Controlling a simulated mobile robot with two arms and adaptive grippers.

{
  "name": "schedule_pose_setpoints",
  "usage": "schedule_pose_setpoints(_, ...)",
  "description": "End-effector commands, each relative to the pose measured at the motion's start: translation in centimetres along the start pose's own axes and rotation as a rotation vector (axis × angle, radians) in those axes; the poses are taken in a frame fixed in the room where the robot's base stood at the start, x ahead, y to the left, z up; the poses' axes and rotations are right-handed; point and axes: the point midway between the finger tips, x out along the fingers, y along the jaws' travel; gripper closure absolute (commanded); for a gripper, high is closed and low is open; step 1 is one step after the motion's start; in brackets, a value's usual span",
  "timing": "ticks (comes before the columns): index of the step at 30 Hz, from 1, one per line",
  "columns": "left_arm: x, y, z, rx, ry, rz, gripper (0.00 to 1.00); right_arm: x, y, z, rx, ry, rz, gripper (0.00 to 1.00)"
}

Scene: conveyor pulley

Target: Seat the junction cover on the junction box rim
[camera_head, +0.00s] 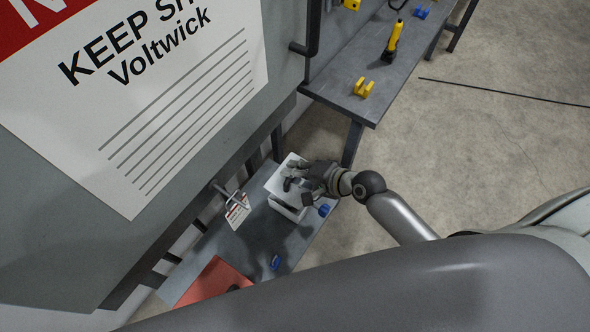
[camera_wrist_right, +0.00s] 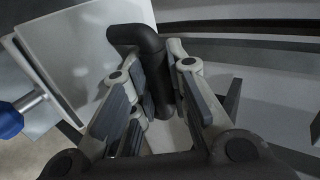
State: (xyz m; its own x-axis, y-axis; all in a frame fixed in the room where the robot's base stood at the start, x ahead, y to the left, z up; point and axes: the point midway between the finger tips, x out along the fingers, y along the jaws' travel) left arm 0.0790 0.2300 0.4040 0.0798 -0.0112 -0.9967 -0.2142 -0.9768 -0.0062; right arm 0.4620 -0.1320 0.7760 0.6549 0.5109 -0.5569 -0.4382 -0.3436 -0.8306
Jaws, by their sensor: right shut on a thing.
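The junction cover (camera_head: 277,183) is a pale, flat plate at the lower middle of the head view. It also fills the upper left of the right wrist view (camera_wrist_right: 85,35). My right gripper (camera_head: 295,180) is shut on the cover's black bent handle (camera_wrist_right: 152,65), which sits between the fingers in the wrist view. The pale junction box (camera_head: 291,212) is below the cover, on the low grey bench, and partly hidden by the cover and hand. The cover appears turned relative to the box; whether they touch I cannot tell. My left gripper is not in view.
A blue-ended part (camera_head: 324,210) with a metal shaft (camera_wrist_right: 33,100) sticks out beside the box. A small blue item (camera_head: 275,262), a red mat (camera_head: 212,283) and a printed card (camera_head: 237,212) are on or near the low bench. A large grey cabinet (camera_head: 262,100) rises at left.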

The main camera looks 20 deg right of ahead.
Motion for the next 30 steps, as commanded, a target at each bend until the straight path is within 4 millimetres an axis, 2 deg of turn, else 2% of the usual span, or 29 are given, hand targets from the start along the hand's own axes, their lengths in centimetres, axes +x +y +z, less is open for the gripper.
schedule_pose_setpoints(12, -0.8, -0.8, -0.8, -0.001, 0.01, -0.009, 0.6, -0.2, -0.1, 0.0, 0.002, 0.002, 0.001, 1.0)
schedule_pose_setpoints(30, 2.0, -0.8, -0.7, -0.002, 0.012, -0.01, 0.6, 2.1, 3.2, 0.0, 0.001, 0.002, -0.001, 1.0)
